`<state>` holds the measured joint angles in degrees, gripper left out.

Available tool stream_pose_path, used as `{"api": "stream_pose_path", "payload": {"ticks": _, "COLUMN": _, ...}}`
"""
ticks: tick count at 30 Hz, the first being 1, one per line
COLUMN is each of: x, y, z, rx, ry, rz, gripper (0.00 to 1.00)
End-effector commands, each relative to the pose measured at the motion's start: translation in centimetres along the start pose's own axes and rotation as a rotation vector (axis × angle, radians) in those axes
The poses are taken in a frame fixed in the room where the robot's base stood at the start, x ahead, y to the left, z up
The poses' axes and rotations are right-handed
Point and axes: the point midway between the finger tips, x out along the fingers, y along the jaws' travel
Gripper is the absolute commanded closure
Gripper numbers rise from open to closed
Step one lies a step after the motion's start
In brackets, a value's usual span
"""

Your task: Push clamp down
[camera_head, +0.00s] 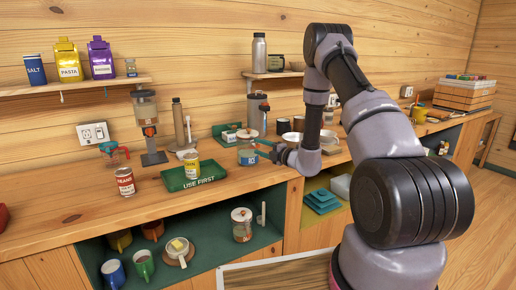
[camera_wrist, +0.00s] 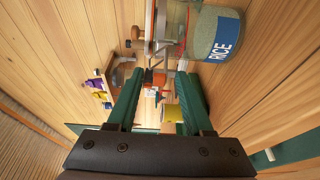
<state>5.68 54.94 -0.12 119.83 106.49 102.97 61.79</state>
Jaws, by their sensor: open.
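A glass jar labelled RICE (camera_head: 247,157) stands upright on the wooden counter. It also shows large and turned sideways at the top of the wrist view (camera_wrist: 212,38), with a metal wire clamp (camera_wrist: 163,46) at its lid end. I cannot tell exactly how far the clamp is raised. My gripper (camera_head: 263,148) is beside the jar, at its right in the head view. In the wrist view its two green fingers (camera_wrist: 157,92) are apart with nothing held between them. The jar lies past the finger on the right, and contact is not visible.
A green USE FIRST tray (camera_head: 199,182) with a yellow can (camera_head: 191,166) stands left of the jar. A red can (camera_head: 125,182) and a dispenser (camera_head: 147,124) are farther left. Another clamp jar (camera_head: 242,224) is on the shelf below.

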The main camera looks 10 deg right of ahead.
Motion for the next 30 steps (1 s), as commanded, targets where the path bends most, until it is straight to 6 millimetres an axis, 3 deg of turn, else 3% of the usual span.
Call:
{"api": "stream_pose_path", "payload": {"ticks": 4, "x": 1.07, "y": -0.02, "z": -0.04, "rx": -0.001, "ry": 0.001, "rz": -0.001, "gripper": 0.49}}
{"api": "stream_pose_path", "payload": {"ticks": 13, "x": 1.24, "y": -0.02, "z": 0.00, "rx": 0.000, "ry": 0.000, "rz": -0.001, "gripper": 0.49}}
{"api": "stream_pose_path", "payload": {"ticks": 17, "x": 1.23, "y": -0.02, "z": 0.00, "rx": -0.001, "ry": 0.000, "rz": -0.001, "gripper": 0.98}}
{"api": "stream_pose_path", "payload": {"ticks": 30, "x": 1.13, "y": -0.50, "z": 0.11, "rx": -0.022, "ry": -0.003, "rz": 0.056, "gripper": 1.00}}
